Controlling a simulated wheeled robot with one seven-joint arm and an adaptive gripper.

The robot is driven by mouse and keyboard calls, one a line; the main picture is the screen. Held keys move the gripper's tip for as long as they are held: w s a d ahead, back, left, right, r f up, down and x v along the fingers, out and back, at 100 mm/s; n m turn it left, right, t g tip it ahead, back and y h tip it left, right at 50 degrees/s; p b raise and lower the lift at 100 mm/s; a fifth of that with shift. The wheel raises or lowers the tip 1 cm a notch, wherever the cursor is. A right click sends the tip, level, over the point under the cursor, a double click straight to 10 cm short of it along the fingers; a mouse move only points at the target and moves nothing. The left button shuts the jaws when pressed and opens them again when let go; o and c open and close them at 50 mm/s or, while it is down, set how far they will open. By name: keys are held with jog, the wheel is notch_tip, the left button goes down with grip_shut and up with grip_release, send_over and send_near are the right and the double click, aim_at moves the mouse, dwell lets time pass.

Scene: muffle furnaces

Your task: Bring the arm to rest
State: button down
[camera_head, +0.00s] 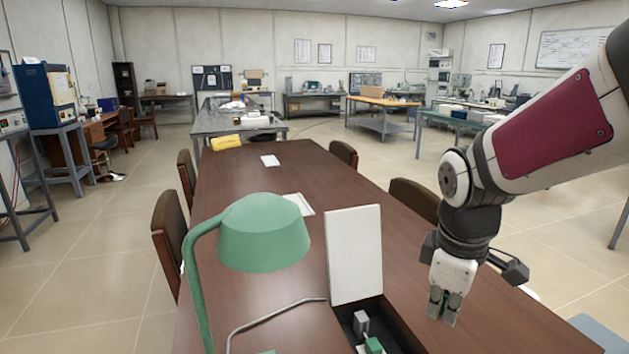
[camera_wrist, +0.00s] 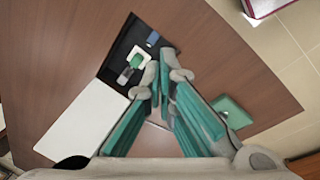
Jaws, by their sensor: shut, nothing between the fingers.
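My gripper (camera_head: 443,306) hangs over the brown table (camera_head: 247,172), pointing down, to the right of an open dark box with a raised white lid (camera_head: 354,255). Its fingers are shut and hold nothing. In the wrist view, the gripper (camera_wrist: 165,68) shows from behind, with its teal-sided fingers reaching toward the box's right edge. My arm comes in from the upper right of the head view.
The dark box (camera_wrist: 112,72) holds a green piece and small grey and blue pieces. A green lamp (camera_head: 264,232) stands on the table left of the lid. Chairs (camera_head: 170,240) line both sides. Papers (camera_head: 270,160) lie farther back.

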jog(key=s+r+m+p, duration=0.1)
jog(key=s+r+m, duration=0.2)
jog(key=s, duration=0.3)
jog(key=s+r+m+t+p, duration=0.1)
jog(key=s+r+m, duration=0.3)
jog(key=s, duration=0.2)
jog(key=s+r+m+t+p, duration=0.1)
jog(key=s+r+m, duration=0.2)
jog(key=s, duration=0.4)
jog(key=shift+a+r+m+y+p, duration=0.15)
jog(key=shift+a+m+y+p, duration=0.25)
jog(key=shift+m, duration=0.1)
